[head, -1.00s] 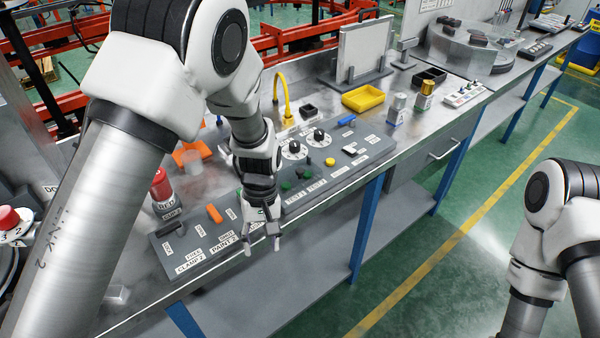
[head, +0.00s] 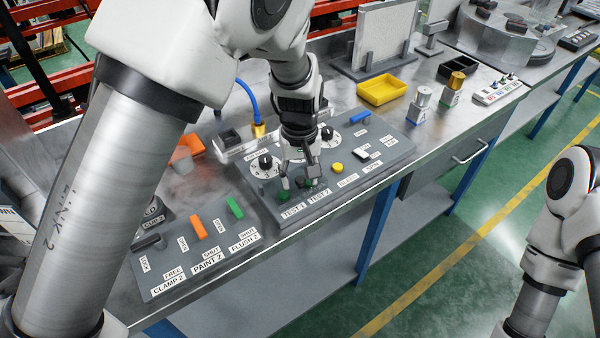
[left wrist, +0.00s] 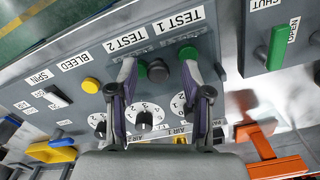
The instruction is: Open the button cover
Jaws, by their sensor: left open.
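My left gripper (head: 300,172) is open over the TEST 1 and TEST 2 part of the grey control panel (head: 375,143). In the left wrist view, the open fingers (left wrist: 157,68) straddle a dark round piece (left wrist: 158,71) that lies between two green buttons. One green button (left wrist: 187,53) is by TEST 1, close to one fingertip. The other green button (left wrist: 141,69) is by TEST 2, partly behind the other finger. I cannot tell whether the dark piece is the button cover, and no contact is clear. My right gripper is out of view.
Dials (head: 265,163) and a yellow button (head: 337,168) flank the gripper. A second panel (head: 165,285) with orange (head: 197,228) and green (head: 235,208) levers is at left. A blue hose (head: 248,103) rises behind. A yellow tray (head: 382,90) stands farther back.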

